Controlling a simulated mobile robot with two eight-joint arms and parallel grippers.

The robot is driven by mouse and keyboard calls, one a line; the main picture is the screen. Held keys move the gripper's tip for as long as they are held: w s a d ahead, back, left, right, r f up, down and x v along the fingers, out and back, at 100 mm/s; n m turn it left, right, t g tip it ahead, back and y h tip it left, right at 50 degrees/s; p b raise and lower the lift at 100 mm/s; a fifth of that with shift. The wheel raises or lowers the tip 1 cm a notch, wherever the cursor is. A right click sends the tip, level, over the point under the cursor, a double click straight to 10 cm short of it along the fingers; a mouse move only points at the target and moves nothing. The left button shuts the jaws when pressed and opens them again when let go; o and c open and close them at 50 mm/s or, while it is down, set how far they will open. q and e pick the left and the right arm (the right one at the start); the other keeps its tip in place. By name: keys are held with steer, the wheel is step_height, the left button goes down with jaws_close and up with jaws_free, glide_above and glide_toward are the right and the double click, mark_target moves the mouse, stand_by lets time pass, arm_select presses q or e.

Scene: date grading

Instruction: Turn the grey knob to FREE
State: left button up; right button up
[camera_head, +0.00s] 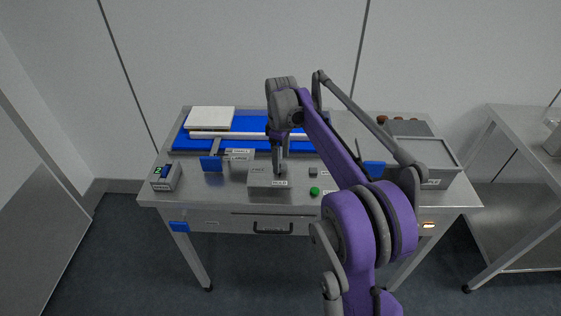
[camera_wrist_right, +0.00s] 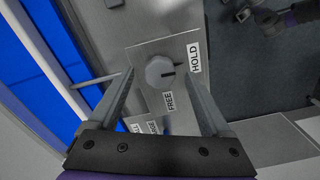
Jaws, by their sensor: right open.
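The grey knob (camera_wrist_right: 160,72) sits on the top of a small metal box in the right wrist view. Its dark pointer line points right, toward the HOLD label (camera_wrist_right: 195,58). The FREE label (camera_wrist_right: 169,101) is below the knob in that view. My right gripper (camera_wrist_right: 158,80) is open, with one finger on each side of the knob; I cannot tell whether either finger touches it. In the head view my right gripper (camera_head: 280,168) points down over the metal box (camera_head: 268,182), and hides the knob. My left gripper is not in view.
The box stands near the front of a steel table (camera_head: 220,192). A green button (camera_head: 314,191) is right of it. A blue belt (camera_head: 250,124) with a white board (camera_head: 210,118) lies behind. A display unit (camera_head: 165,177) stands left, a grey bin (camera_head: 425,155) right.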

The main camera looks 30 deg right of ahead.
steer(key=shift+f, duration=0.7)
jaws_close()
